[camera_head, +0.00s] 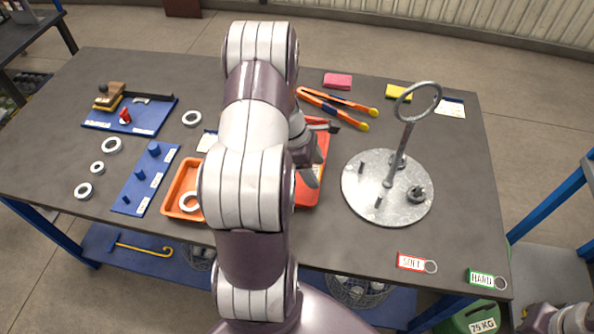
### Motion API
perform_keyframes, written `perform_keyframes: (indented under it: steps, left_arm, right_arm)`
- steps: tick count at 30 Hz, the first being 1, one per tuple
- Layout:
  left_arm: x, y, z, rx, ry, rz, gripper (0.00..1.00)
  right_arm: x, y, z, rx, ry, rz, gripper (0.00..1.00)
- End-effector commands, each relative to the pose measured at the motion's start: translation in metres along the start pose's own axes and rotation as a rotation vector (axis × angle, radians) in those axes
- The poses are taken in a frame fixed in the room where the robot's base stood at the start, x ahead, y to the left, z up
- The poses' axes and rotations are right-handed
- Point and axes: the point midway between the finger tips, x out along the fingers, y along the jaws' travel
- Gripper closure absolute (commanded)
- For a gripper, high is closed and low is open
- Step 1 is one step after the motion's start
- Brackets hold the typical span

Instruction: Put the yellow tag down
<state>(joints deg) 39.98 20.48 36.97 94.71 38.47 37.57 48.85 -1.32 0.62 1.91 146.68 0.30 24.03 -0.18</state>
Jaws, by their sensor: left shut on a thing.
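My left gripper (309,172) points down over the right part of the red-orange tray (318,190), its far side partly covered by my own arm. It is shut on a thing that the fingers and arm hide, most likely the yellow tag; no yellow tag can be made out. A red tag marked SOFT (411,262) and a green tag marked HARD (482,279) lie at the table's front right edge, each with a ring. Part of my right arm shows at the bottom right corner, but its gripper does not.
A round metal stand (365,205) with a tall ringed post is right of the tray. Orange tongs (335,105), a pink block (338,80) and a yellow block (398,92) lie behind. Blue boards (150,125) and metal rings (112,145) are left. Clear tabletop lies in front of the stand.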

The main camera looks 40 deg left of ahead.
Motion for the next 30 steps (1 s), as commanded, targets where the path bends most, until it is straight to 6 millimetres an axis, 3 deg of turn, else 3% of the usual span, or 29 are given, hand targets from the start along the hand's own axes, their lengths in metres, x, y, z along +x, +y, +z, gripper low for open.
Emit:
perform_keyframes:
  steps: [4,8,12,30]
  left_arm:
    - [0.005,0.008,-0.033,-0.001,0.000,-0.001,0.56]
    - [0.012,0.010,-0.045,0.002,-0.001,-0.004,0.56]
    - [0.036,0.009,-0.055,0.003,-0.001,-0.005,0.56]
    - [0.054,0.010,-0.062,0.005,0.000,-0.003,0.56]
  right_arm:
    - [-0.005,0.000,-0.001,0.000,0.000,0.000,1.00]
    - [-0.007,0.000,-0.001,0.000,0.000,0.000,1.00]
    - [-0.010,0.000,-0.001,0.000,0.000,0.000,1.00]
    - [-0.003,0.000,0.000,0.000,0.000,0.000,1.00]
